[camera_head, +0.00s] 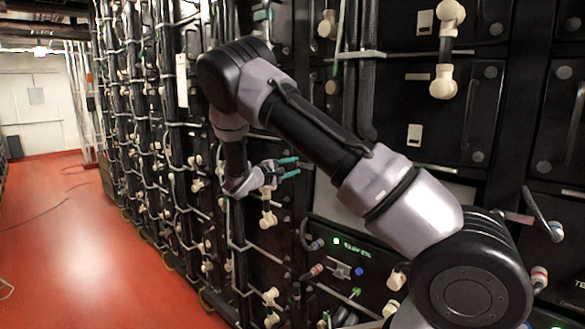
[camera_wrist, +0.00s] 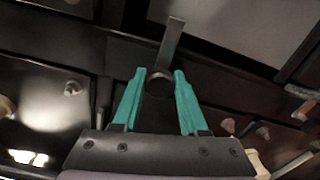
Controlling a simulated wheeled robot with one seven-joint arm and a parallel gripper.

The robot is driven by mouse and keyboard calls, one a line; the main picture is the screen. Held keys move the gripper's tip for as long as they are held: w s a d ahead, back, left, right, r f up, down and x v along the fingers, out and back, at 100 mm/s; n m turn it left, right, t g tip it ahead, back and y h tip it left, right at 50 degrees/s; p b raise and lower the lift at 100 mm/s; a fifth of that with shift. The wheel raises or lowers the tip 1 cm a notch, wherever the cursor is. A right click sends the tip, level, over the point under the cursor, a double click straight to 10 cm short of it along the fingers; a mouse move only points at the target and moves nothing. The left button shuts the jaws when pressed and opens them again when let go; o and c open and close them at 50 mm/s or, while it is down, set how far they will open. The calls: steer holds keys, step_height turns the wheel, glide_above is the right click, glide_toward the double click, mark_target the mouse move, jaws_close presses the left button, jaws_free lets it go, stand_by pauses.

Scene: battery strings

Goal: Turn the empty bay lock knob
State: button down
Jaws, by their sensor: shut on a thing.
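My gripper (camera_wrist: 160,73) has two teal fingers, one on each side of a dark round knob (camera_wrist: 160,84) in the wrist view. They are shut on this knob. A flat grey lever (camera_wrist: 173,42) extends from the knob toward the top of the picture. In the head view my gripper (camera_head: 289,168) is at the front of the dark battery rack (camera_head: 310,195), with its fingers pointing right. I cannot make out the knob there. Which bay is empty is not clear from these views.
A pale grey panel (camera_wrist: 225,25) lies beyond the lever in the wrist view. Below the gripper in the head view is a unit with a green lit display (camera_head: 350,246). Cables and cream connectors (camera_head: 268,220) stand out from the rack. The red floor (camera_head: 90,240) at left is mostly clear.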

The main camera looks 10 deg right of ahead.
stand_by(0.3)
steer(key=shift+c, duration=2.2)
jaws_free()
steer(key=shift+a, duration=0.15)
steer(key=v, duration=1)
steer(key=shift+s+a, duration=0.25)
steer(key=shift+d, duration=0.1)
